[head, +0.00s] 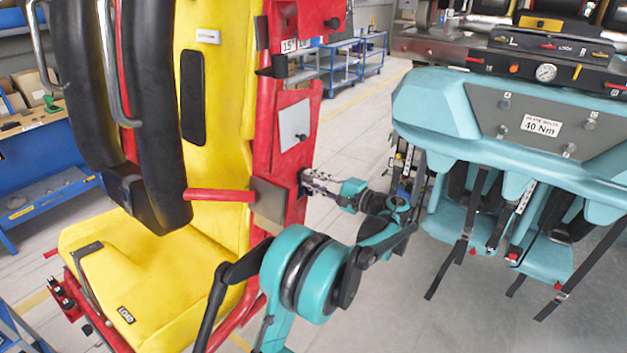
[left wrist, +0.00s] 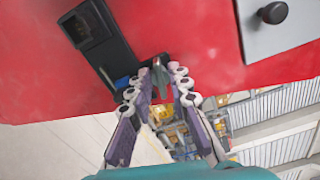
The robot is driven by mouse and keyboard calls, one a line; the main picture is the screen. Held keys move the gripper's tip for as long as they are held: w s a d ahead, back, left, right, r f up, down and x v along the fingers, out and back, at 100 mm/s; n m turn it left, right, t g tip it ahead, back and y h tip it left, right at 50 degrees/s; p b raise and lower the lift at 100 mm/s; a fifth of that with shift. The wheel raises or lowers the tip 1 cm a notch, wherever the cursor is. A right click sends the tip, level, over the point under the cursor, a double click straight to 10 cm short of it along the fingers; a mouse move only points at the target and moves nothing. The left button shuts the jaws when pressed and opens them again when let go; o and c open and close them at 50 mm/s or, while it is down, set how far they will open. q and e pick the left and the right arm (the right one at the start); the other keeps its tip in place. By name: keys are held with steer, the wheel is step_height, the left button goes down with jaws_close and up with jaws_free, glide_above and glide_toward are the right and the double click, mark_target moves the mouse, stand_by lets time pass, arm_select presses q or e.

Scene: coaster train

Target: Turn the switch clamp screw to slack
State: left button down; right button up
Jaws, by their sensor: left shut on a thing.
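The switch clamp screw (left wrist: 160,80) shows in the left wrist view as a small grey, flat-sided piece at the end of a dark bracket (left wrist: 112,62) on the red side panel (left wrist: 195,50). My left gripper (left wrist: 162,76) is shut on it, one finger on each side. The fingers partly hide the screw, and its turn angle is hard to read. In the head view my left gripper (head: 310,182) meets the edge of the red upright (head: 283,150) beside the yellow seat (head: 212,100); the screw cannot be made out there. My right gripper is not in view.
A red bar (head: 220,195) juts from the seat side near a tan plate (head: 269,205), close to my left arm. A teal coaster car (head: 480,120) with hanging straps stands to the right. Grey floor (head: 400,290) is open between them.

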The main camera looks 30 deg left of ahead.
arm_select(q)
steer(key=c, duration=1.4)
jaws_free()
steer(key=shift+d, duration=0.1)
steer(key=d, duration=0.8)
steer(key=s+d, duration=0.1)
steer(key=d, duration=0.2)
steer(key=shift+d, duration=0.4)
